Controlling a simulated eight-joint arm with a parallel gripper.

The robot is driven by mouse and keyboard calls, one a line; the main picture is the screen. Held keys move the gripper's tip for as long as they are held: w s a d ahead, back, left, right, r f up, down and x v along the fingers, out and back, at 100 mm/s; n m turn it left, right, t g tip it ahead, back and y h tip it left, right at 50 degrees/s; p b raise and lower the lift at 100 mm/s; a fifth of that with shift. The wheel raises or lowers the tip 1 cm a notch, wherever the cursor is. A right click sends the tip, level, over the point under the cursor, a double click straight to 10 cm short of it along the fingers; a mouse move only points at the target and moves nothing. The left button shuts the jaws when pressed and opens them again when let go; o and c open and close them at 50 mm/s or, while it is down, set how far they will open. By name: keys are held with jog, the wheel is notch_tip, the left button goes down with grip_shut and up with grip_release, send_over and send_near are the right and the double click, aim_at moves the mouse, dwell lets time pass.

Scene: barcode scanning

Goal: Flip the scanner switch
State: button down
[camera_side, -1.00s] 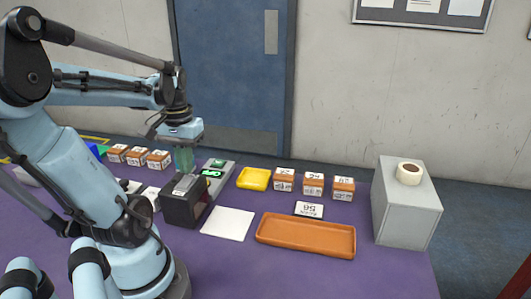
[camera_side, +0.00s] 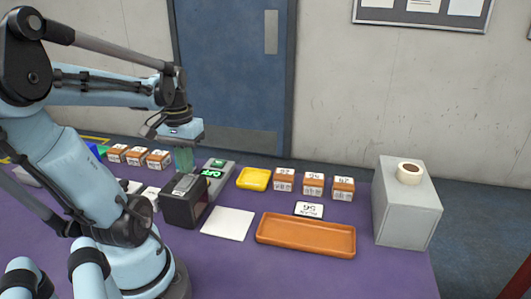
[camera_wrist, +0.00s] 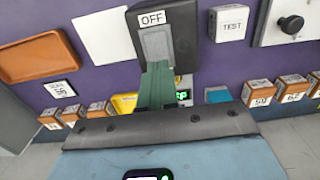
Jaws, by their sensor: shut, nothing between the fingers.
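The dark scanner box (camera_side: 186,203) stands on the purple table in the side view. In the wrist view the box (camera_wrist: 183,35) carries a white "OFF" label (camera_wrist: 152,19) and a grey switch plate (camera_wrist: 156,44). A green lit display (camera_side: 212,173) sits behind it, its digits too small to read surely. My gripper (camera_side: 184,170) points down just behind the box. Its green fingers (camera_wrist: 158,66) are shut and empty, with the tips at the lower edge of the switch plate; I cannot tell whether they touch it.
A white pad (camera_side: 228,223), an orange tray (camera_side: 305,243) and a number card (camera_side: 309,210) lie to the right. A yellow dish (camera_side: 253,179) and several small numbered boxes (camera_side: 313,184) stand behind. A grey block (camera_side: 407,210) with a tape roll (camera_side: 409,173) stands far right.

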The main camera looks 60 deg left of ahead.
aim_at(189, 177)
jog(key=shift+f, duration=0.85)
dwell(0.4)
jog(key=shift+r, duration=3.5)
jog(key=shift+w, duration=0.1)
jog(key=w+d+f+m+t, duration=0.2)
jog(key=w+d, duration=0.4)
jog(key=d, duration=0.4)
jog(key=w+d+f+m+t, duration=0.2)
jog(key=w+d+m+t, duration=0.3)
jog(key=d, duration=0.5)
jog(key=w+m, duration=0.2)
jog(key=shift+w, duration=0.3)
